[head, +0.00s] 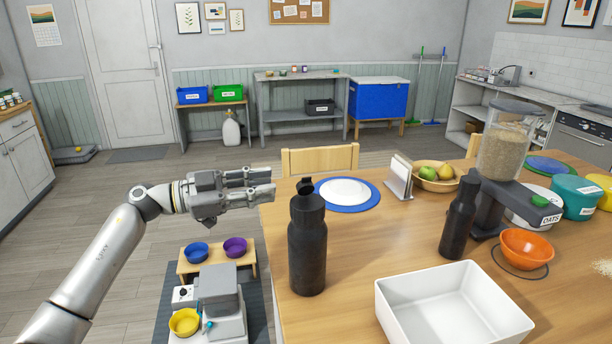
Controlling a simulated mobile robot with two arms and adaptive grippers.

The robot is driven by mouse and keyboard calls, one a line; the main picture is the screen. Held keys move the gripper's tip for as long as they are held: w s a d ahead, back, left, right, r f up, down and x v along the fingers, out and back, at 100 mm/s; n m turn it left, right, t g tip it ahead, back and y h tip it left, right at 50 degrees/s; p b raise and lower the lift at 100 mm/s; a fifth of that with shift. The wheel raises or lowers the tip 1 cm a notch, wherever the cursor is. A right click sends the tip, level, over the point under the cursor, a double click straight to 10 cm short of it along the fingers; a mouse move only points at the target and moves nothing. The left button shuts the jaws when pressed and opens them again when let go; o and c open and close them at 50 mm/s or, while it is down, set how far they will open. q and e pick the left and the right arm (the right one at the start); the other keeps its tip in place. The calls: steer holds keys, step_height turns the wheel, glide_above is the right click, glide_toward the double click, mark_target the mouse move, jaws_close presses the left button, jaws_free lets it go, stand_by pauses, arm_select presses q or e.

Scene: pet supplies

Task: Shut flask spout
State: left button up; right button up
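A tall black flask (307,245) stands upright on the wooden table, near its left edge. Its spout (306,186) sticks up from the top, flipped up rather than lying flat. My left gripper (270,183) is level with the spout, to its left and apart from it, with fingers pointing right. My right gripper is not in view.
A white bin (389,303) stands right of the flask. A smaller black bottle (458,222) and a grain dispenser (503,150) stand farther right. A blue-rimmed plate (374,196) lies behind the flask. The tabletop around the flask's base is clear.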

mark_target(306, 179)
arm_select(q)
steer(key=p+x, duration=0.2)
steer(key=x, duration=0.7)
steer(key=shift+r, duration=0.1)
steer(key=shift+w+d, duration=0.2)
steer(key=shift+d, duration=0.25)
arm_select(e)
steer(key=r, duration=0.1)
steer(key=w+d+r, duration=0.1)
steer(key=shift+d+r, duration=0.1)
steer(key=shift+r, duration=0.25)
arm_select(q)
jaws_close()
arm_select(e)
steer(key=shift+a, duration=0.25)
